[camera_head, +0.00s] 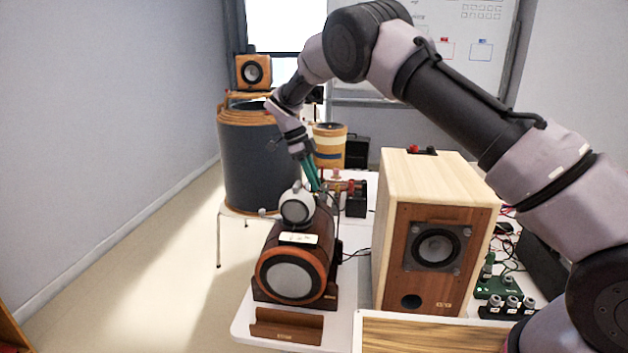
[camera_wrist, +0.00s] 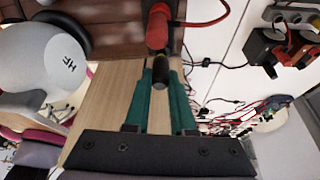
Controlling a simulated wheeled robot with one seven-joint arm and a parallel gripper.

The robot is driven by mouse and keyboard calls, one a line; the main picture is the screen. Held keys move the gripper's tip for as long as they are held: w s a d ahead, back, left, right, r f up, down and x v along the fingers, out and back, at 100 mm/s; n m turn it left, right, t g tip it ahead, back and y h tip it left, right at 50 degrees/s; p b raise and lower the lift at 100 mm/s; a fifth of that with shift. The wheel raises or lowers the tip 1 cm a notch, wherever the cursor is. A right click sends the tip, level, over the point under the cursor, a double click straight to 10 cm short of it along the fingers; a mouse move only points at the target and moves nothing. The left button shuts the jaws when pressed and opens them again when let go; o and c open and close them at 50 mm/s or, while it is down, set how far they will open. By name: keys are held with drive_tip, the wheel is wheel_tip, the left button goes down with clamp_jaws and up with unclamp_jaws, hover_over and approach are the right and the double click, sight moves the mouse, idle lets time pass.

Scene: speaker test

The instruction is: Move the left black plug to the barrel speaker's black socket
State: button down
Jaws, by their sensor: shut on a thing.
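The barrel speaker (camera_head: 318,262) is a dark wooden barrel with a pale grille, standing on the white table with a white ball-shaped unit (camera_head: 297,206) on top. The ball also shows in the wrist view (camera_wrist: 40,58). My gripper (camera_head: 315,188) points down just behind the barrel's top. In the wrist view its teal fingers (camera_wrist: 161,75) are closed around a short black plug (camera_wrist: 160,77). A red cylinder (camera_wrist: 157,27) lies in line beyond the plug. Which black plug this is, I cannot tell. The barrel's black socket cannot be made out.
A light wooden box speaker (camera_head: 437,250) stands close on the right. Behind are a striped cylinder (camera_head: 329,148) and a large dark drum (camera_head: 250,165). Green and black devices (camera_head: 500,288) with cables lie at the right. A small wooden stand (camera_head: 286,327) is in front.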

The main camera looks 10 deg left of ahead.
drive_tip(key=shift+f, duration=0.85)
drive_tip(key=c, duration=0.7)
unclamp_jaws()
drive_tip(key=shift+r, duration=0.1)
drive_tip(key=shift+r, duration=3.75)
